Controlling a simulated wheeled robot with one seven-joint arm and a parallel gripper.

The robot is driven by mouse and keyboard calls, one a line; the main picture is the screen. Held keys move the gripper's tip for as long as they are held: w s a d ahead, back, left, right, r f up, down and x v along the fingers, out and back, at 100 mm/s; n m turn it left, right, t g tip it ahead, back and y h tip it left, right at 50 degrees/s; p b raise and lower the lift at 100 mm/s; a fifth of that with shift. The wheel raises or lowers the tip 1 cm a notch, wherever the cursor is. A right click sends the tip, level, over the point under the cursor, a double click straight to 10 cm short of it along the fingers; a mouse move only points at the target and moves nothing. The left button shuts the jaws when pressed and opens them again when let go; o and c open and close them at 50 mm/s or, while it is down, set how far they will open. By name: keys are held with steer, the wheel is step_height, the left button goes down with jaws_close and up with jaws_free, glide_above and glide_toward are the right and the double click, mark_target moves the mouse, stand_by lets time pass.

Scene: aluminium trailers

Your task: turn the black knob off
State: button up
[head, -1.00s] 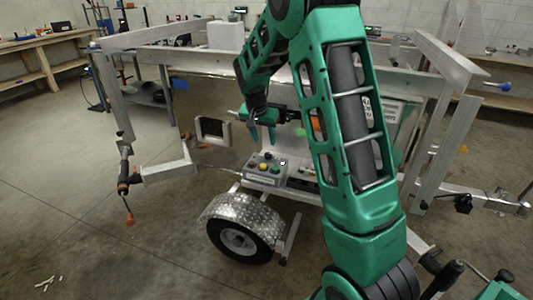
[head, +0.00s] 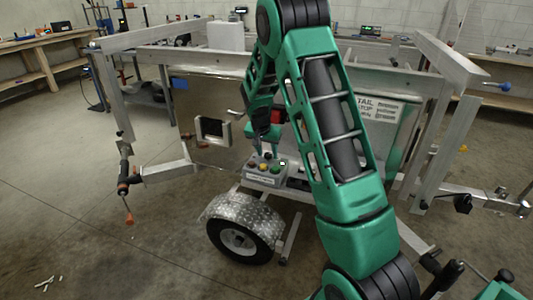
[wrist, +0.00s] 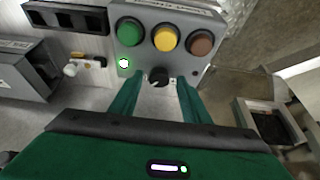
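The black knob (wrist: 158,76) sits on a grey control box (wrist: 150,15), below its row of green, yellow and brown-red buttons in the wrist view. A small lit green indicator (wrist: 124,63) is left of the knob. My gripper (wrist: 160,86) is open, with its two green fingers apart and the knob between their tips in the picture. I cannot tell whether the fingers touch it. In the head view the control box (head: 263,180) stands above the trailer wheel, with my gripper (head: 270,148) just above it; the knob is too small to make out there.
In the wrist view, a grey box (wrist: 22,70) lies left and a framed dark opening (wrist: 268,122) right. The head view shows the trailer's wheel fender (head: 240,211), a framed panel (head: 213,130) and metal rails around the arm. Floor at left is mostly clear.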

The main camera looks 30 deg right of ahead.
steer(key=c, duration=0.8)
steer(key=shift+d, duration=0.1)
steer(key=shift+c, duration=0.2)
